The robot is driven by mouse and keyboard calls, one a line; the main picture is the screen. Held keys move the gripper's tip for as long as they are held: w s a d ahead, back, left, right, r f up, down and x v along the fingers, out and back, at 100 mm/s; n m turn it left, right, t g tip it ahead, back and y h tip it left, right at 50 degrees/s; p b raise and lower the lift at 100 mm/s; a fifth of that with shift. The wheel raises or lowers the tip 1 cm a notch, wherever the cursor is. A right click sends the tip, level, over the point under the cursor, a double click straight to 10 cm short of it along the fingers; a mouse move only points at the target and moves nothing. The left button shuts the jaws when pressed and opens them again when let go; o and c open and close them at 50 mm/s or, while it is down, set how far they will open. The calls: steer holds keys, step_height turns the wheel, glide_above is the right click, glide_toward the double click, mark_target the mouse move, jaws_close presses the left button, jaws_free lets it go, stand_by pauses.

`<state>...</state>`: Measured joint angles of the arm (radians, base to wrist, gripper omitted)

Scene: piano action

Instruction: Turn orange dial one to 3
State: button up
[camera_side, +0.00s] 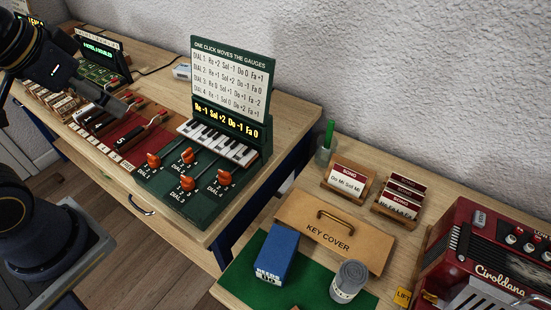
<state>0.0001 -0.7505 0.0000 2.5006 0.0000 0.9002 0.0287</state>
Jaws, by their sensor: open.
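Orange dial one (153,160) is at the left of the green console (205,212), beside the label "DIAL 1". Its exact setting is too small to read. Three similar orange dials sit near it: one behind and to the right (188,156), one in front (187,183) and one at the right (224,178). The console display (227,119) reads "Re -1 Sol +2 Do -1 Fa 0". My gripper (128,102) is open at the upper left, above the red panel and apart from the dials. Its fingers are dark and partly hard to make out.
A green sign (232,78) listing dial effects stands behind a small keyboard (218,142). The red lever panel (125,133) adjoins the console on the left. A key cover (335,228), blue box (277,255), can (348,281) and red accordion (490,250) occupy the right table.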

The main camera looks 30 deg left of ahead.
steer(key=m, duration=0.3)
steer(key=shift+w+r+m, duration=0.15)
steer(key=shift+r+m, duration=0.1)
steer(key=shift+m, duration=0.05)
steer(key=m+g, duration=0.6)
steer(key=m, duration=0.8)
glide_above(151, 156)
step_height(151, 156, down, 10)
step_height(151, 156, down, 16)
steer(key=shift+d+f, duration=0.1)
jaws_close()
